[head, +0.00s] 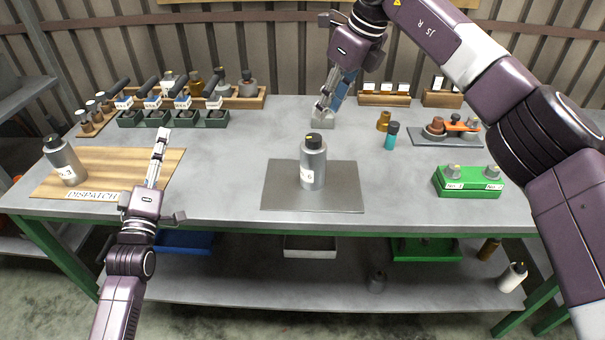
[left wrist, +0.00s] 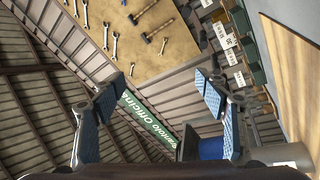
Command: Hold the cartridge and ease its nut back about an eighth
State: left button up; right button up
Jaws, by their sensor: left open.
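A grey cylindrical cartridge (head: 312,168) with a numbered white label stands upright on the dark mat (head: 340,197) at the table's middle. Its black top (head: 313,140) carries a yellow mark. Another grey cartridge (head: 65,162) stands on the wooden DISPATCH board (head: 120,165) at the left. My left gripper (head: 160,140) is over that board's right part, apart from both cartridges. It is open and empty in the left wrist view (left wrist: 155,115). My right gripper (head: 328,106) points down near a small grey block (head: 322,120) behind the mat; its finger gap is unclear.
Dark holders (head: 170,119) with black-handled tools stand at the back left. A green block (head: 468,182) with two small parts stands at the right; a teal-bodied bottle (head: 391,138) is behind it. The tabletop between the board and mat is clear.

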aim_at(314, 155)
pick_arm(q)
jog(key=d+f+m+g+h, duration=0.1)
jog(key=d+m, duration=0.4)
jog(key=d, duration=0.6)
jog(key=d+f+m+g+h, duration=0.2)
jog(key=d+m, duration=0.3)
jog(key=d, duration=0.6)
jog(key=d+f+m+g+h, duration=0.1)
jog(key=d+f+m+h, duration=0.2)
jog(key=d+m, duration=0.3)
jog(key=shift+d+h, duration=0.4)
jog(key=shift+d, duration=2)
jog(key=shift+w+d, duration=0.2)
jog(key=shift+w, duration=0.05)
jog(key=shift+f+x, duration=0.1)
jog(key=shift+x, duration=1.7)
jog(key=shift+f+x, duration=0.15)
jog(key=shift+x, duration=1.6)
jog(key=shift+c, duration=0.4)
grip_shut()
jog(key=c, duration=0.7)
grip_release()
jog(key=c, duration=0.9)
